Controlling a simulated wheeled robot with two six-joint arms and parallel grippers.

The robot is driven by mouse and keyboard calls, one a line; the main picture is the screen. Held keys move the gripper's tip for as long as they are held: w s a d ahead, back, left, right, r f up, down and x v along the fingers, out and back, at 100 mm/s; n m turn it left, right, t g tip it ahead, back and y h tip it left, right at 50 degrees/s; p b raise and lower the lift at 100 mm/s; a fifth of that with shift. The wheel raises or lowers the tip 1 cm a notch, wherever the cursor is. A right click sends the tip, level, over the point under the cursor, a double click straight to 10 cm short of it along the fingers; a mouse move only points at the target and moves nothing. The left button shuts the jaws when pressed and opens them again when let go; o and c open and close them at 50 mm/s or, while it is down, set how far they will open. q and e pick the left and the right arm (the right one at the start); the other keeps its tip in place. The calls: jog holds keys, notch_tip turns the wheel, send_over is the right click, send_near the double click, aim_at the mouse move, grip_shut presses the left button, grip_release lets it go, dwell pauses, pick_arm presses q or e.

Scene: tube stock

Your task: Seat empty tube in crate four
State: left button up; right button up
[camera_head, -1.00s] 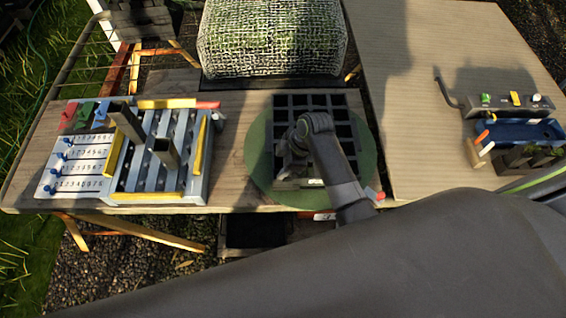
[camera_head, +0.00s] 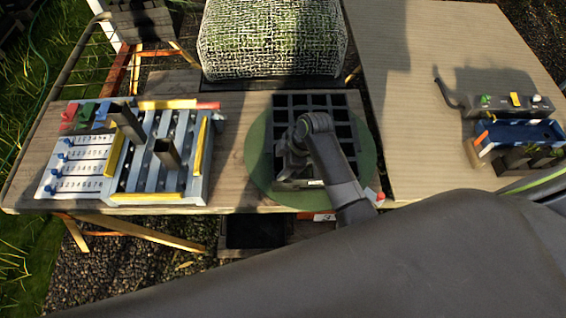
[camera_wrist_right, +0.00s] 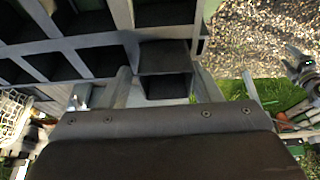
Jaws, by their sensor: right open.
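A dark grid crate (camera_head: 314,100) with several square cells stands on a round green turntable (camera_head: 258,165) in the head view. My right gripper (camera_head: 292,165) is low over its front part, largely hidden by my own wrist. In the right wrist view the open fingers (camera_wrist_right: 166,88) point at the crate's edge (camera_wrist_right: 118,38), one on each side of a dark square cell or tube mouth; I cannot tell which. Two dark square tubes, one farther (camera_head: 127,122) and one nearer (camera_head: 167,153), stand up from the left rack. My left gripper is out of view.
The grey slotted rack (camera_head: 195,185) with yellow bars and a white numbered panel (camera_head: 75,165) fills the left of the wooden bench. A mesh-covered block (camera_head: 270,40) stands behind. A second table (camera_head: 420,130) at right carries a blue tray (camera_head: 520,135).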

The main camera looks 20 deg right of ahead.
jog(key=shift+s+d+f, duration=0.1)
jog(key=shift+s+f, duration=0.55)
jog(key=shift+f, duration=0.15)
jog(key=w+v, duration=0.1)
jog(key=v, duration=1.7)
jog(key=shift+w+a+r, duration=0.15)
jog(key=shift+a+r, duration=0.1)
jog(key=shift+r, duration=0.35)
jog(key=shift+w, duration=0.1)
jog(key=shift+f+b, duration=0.15)
jog(key=shift+b, duration=0.15)
